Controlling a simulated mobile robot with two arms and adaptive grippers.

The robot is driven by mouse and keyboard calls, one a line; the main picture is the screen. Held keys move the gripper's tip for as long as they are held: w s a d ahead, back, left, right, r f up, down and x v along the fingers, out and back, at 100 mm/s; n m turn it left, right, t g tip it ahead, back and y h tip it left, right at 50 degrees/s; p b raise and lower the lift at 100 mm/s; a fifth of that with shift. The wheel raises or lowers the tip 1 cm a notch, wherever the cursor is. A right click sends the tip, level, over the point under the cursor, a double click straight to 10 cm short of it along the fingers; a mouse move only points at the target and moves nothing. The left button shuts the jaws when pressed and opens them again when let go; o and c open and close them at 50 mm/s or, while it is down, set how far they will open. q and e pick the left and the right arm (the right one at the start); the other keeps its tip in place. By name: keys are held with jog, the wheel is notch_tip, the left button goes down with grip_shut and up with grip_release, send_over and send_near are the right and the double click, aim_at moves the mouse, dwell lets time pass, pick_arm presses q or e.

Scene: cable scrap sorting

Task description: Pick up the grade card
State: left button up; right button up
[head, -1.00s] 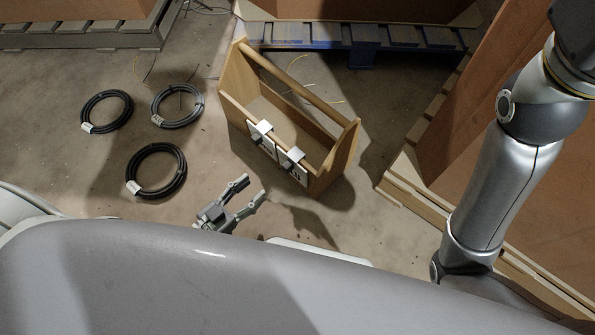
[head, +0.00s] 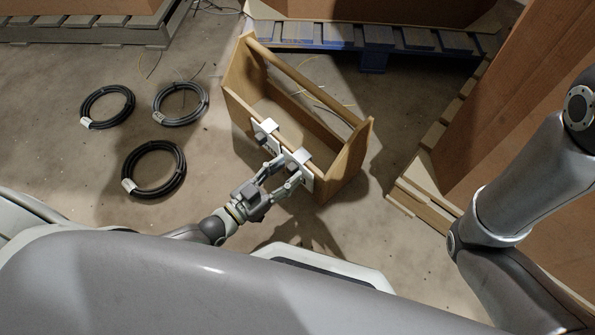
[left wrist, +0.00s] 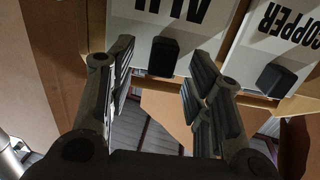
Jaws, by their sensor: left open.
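Two white cards hang over the near rail of a wooden tote (head: 350,153). The right-hand card (head: 309,181) reads "ALU", partly cropped and upside down, in the left wrist view (left wrist: 195,15). The other card (head: 264,128) reads "COPPER" there (left wrist: 285,35). Each has a black block on its face. My left gripper (head: 282,173) is open at the ALU card. In the left wrist view its fingers (left wrist: 160,72) stand either side of that card's black block (left wrist: 163,57); contact is not clear. My right gripper is out of view.
Three tagged black cable coils (head: 107,107) (head: 181,104) (head: 154,169) lie on the floor left of the tote. A blue pallet (head: 330,37) stands behind, and a wooden pallet with a large brown box (head: 540,130) is at right.

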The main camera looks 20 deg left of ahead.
pick_arm(q)
jog(key=shift+w+d, duration=0.25)
jog(key=shift+w, duration=0.25)
grip_shut()
jog(key=shift+r, duration=0.2)
